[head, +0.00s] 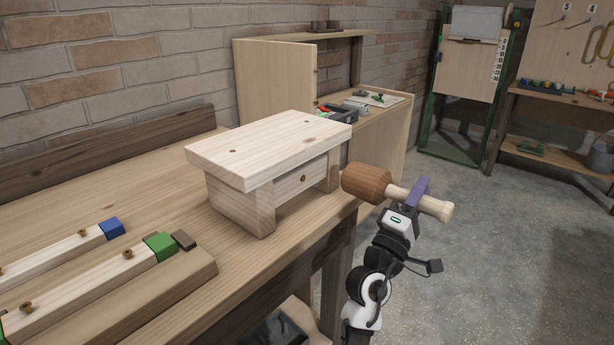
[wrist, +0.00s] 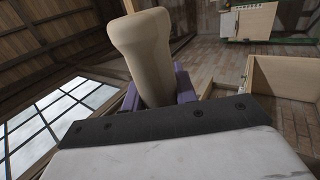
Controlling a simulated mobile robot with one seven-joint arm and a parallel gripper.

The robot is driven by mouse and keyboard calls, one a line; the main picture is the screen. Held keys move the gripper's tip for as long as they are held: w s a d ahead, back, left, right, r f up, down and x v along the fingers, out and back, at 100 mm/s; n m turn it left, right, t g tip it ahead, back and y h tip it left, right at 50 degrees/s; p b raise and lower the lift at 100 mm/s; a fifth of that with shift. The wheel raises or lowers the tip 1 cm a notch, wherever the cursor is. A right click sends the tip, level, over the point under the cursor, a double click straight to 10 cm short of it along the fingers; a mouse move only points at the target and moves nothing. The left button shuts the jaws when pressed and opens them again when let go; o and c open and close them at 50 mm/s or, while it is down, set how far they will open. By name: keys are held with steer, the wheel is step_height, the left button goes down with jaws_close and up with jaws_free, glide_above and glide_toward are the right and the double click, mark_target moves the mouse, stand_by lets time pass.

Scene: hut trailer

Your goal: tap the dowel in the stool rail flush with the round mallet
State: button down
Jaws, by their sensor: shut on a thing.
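A pale wooden stool (head: 268,146) stands upright on the workbench in the head view. Its front rail (head: 285,189) faces right and forward, with a small brown dowel (head: 303,179) near its middle. How far the dowel stands out is too small to tell. My gripper (head: 415,198) is shut on the handle of the round mallet (head: 367,182), to the right of the stool. The mallet's brown head points left, close to the stool's right end and apart from the dowel. The wrist view shows the pale handle (wrist: 148,55) between the purple fingers (wrist: 160,90).
The wooden workbench (head: 130,190) carries strips with blue (head: 111,227) and green (head: 160,245) end blocks at the front left. An open wooden cabinet (head: 375,140) stands behind the stool. The floor (head: 470,260) to the right is clear.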

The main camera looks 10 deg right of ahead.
steer(key=shift+a, duration=0.1)
stand_by(0.4)
steer(key=s+a, duration=0.3)
steer(key=a, duration=0.3)
steer(key=shift+s+a+b, duration=0.2)
steer(key=shift+a+b, duration=0.15)
stand_by(0.4)
